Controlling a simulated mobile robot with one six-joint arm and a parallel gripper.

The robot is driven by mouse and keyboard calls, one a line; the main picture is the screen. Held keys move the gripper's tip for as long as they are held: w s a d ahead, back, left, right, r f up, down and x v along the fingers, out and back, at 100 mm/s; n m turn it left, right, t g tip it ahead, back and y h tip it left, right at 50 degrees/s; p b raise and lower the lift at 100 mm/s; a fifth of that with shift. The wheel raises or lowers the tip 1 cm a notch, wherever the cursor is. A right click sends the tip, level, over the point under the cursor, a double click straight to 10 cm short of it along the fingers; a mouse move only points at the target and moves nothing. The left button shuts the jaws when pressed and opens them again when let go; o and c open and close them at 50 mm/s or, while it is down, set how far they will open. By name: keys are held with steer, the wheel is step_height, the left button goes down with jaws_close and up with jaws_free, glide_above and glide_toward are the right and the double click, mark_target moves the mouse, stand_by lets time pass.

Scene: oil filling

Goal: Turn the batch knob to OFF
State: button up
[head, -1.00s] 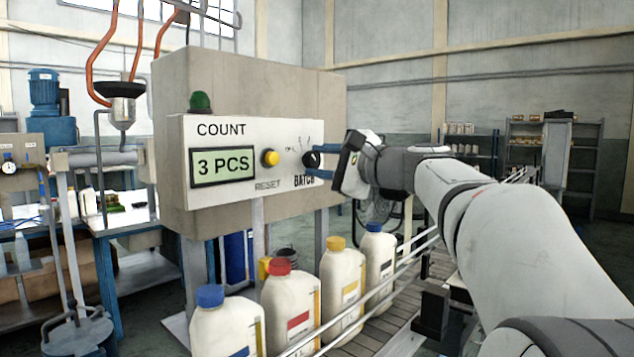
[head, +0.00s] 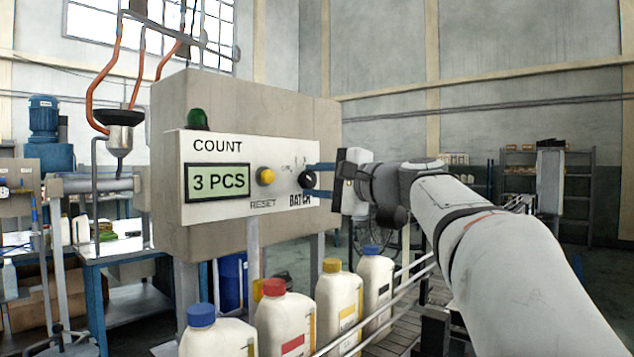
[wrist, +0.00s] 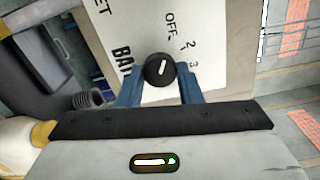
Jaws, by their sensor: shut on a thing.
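The batch knob (head: 306,180) is a round black knob on the white front of the count panel (head: 220,207), above the word BATCH. It also shows in the wrist view (wrist: 158,70), with a white pointer line slanting up and slightly right. The marks OFF, 1, 2 and 3 curve around its upper right there. The pointer lies toward the OFF and 1 side; I cannot tell which exactly. My gripper (head: 314,180) has its blue fingers on either side of the knob and is shut on it. The fingers also show in the wrist view (wrist: 159,78).
A yellow reset button (head: 266,176) and a display (head: 217,183) reading 3 PCS are left of the knob. A green lamp (head: 197,118) tops the panel. Several white bottles with coloured caps stand on the conveyor below (head: 338,300), beside metal rails.

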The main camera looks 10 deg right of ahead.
steer(key=o, duration=1)
steer(key=v, duration=0.7)
steer(key=shift+s+d, duration=0.25)
steer(key=shift+s, duration=0.05)
